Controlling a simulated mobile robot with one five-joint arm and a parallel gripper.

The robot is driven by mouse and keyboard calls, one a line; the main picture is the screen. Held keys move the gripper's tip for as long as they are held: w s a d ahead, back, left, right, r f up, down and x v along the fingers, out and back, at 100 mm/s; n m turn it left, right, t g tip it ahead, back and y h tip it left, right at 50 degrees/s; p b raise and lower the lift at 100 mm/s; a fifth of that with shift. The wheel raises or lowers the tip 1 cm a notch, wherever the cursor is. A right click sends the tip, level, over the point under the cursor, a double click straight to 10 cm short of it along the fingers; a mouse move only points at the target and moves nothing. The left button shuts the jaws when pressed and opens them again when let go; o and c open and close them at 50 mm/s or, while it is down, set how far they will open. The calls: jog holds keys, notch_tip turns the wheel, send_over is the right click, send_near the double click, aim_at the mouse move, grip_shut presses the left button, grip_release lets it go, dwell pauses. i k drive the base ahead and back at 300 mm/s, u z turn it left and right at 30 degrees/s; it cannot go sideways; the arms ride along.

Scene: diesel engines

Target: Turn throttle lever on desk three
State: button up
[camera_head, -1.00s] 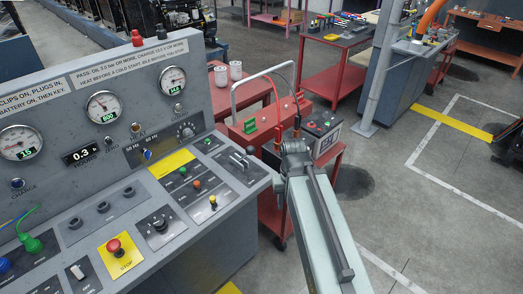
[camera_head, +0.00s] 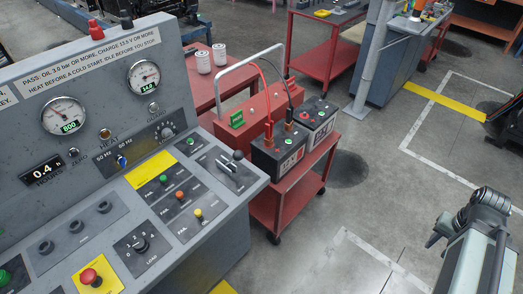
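The grey control desk (camera_head: 206,222) fills the left of the view; no desk number is readable. A lever with a black knob (camera_head: 238,155), which looks like the throttle lever, sits on a dark plate (camera_head: 218,183) near the desk's right end. Nothing touches it. My arm is at the lower right, well apart from the lever and the desk. Its joint shows at the upper end of the link; I cannot make out any gripper fingers in view.
A red stop button (camera_head: 90,277) and several knobs and lamps are on the desk. A grey post (camera_head: 372,60) stands behind. Open floor lies between cart and arm.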

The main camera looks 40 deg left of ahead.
aim_at(232, 160)
jog(key=z, duration=0.8)
jog(key=i, duration=0.1)
jog(key=u, duration=4.3)
